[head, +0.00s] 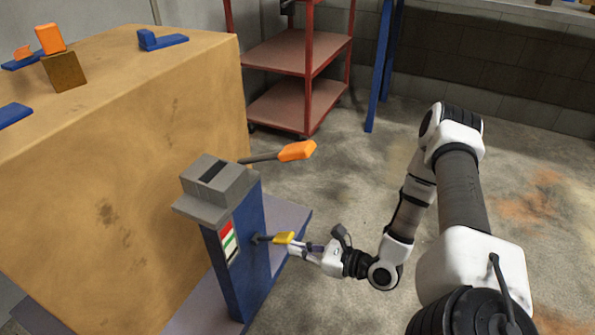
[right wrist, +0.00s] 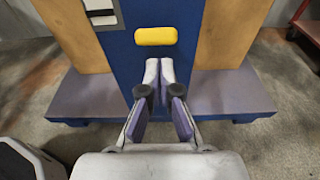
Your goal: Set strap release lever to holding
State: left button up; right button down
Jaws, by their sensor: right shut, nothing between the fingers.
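A blue post (head: 235,270) with a grey head carries two levers on its right side. The lower lever has a yellow handle (head: 284,238) on a short dark rod; the handle also shows in the right wrist view (right wrist: 155,36). The upper lever has an orange handle (head: 297,151) on a longer rod that sticks out to the right. I cannot tell which one is the strap release lever. My right gripper (head: 294,247) is shut and empty, its fingertips close to the yellow handle. In the right wrist view the fingertips (right wrist: 160,70) lie just below it. My left gripper is out of view.
A large tan block (head: 110,190) stands behind the post, with blue and orange parts on top. A striped red, white and green plate (head: 228,241) is on the post. A red shelf cart (head: 290,105) stands at the back. The floor at right is open.

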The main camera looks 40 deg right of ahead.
pick_arm(q)
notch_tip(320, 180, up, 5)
jog(key=p, duration=0.3)
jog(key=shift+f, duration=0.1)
pick_arm(e)
jog(key=shift+w+a+r+g+h, duration=0.1)
jog(key=shift+w+r+g+h, duration=0.05)
jog(key=shift+r+g, duration=0.35)
jog(key=shift+w+r+g+h, duration=0.15)
jog(key=shift+r+g, duration=0.25)
jog(key=shift+r, duration=0.1)
